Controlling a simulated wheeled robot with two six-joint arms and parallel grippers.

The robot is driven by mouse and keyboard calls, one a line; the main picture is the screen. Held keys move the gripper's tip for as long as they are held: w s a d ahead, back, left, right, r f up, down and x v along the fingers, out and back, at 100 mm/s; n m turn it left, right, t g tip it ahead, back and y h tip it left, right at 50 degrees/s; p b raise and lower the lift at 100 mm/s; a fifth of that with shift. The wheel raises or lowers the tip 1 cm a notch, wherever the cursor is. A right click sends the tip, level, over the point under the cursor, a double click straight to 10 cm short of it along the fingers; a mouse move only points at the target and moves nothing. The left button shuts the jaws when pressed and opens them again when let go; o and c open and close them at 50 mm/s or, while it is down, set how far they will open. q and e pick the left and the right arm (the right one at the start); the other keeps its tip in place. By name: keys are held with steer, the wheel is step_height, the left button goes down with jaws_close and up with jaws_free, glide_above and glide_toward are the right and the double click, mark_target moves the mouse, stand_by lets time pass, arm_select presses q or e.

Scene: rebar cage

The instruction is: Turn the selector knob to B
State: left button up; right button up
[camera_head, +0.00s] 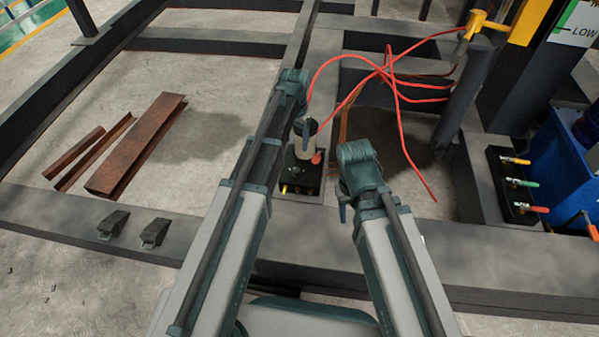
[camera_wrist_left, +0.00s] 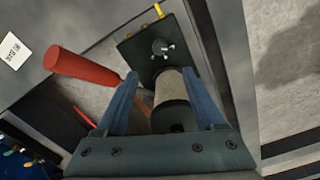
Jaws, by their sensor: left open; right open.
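A small dark control box (camera_head: 301,180) sits on the beam near the picture's middle, with yellow fittings at its near side. In the left wrist view the box (camera_wrist_left: 135,47) carries a round dark knob (camera_wrist_left: 164,47) with pale marks; which letter it points to is too small to read. A pale cylinder (camera_head: 304,150) with a dark end stands beside the knob. My left gripper (camera_head: 304,130) is open above the cylinder; in its wrist view the blue fingers lie either side of the cylinder, contact unclear. My right gripper (camera_head: 342,208) is open and empty, right of the box.
A red handle (camera_wrist_left: 80,68) stands close to the box and left finger. Red cables (camera_head: 395,85) loop behind my right arm. A panel with coloured levers (camera_head: 512,185) is at right. Rusty steel pieces (camera_head: 135,150) lie at left; two dark wedges (camera_head: 154,233) sit on the front beam.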

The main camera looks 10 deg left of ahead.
mark_target(296, 170)
arm_select(q)
step_height(296, 170, down, 14)
steer(key=b, duration=1.4)
steer(key=shift+r, duration=0.1)
arm_select(e)
step_height(296, 170, down, 14)
steer(key=shift+a+r, duration=0.1)
arm_select(q)
jaws_close()
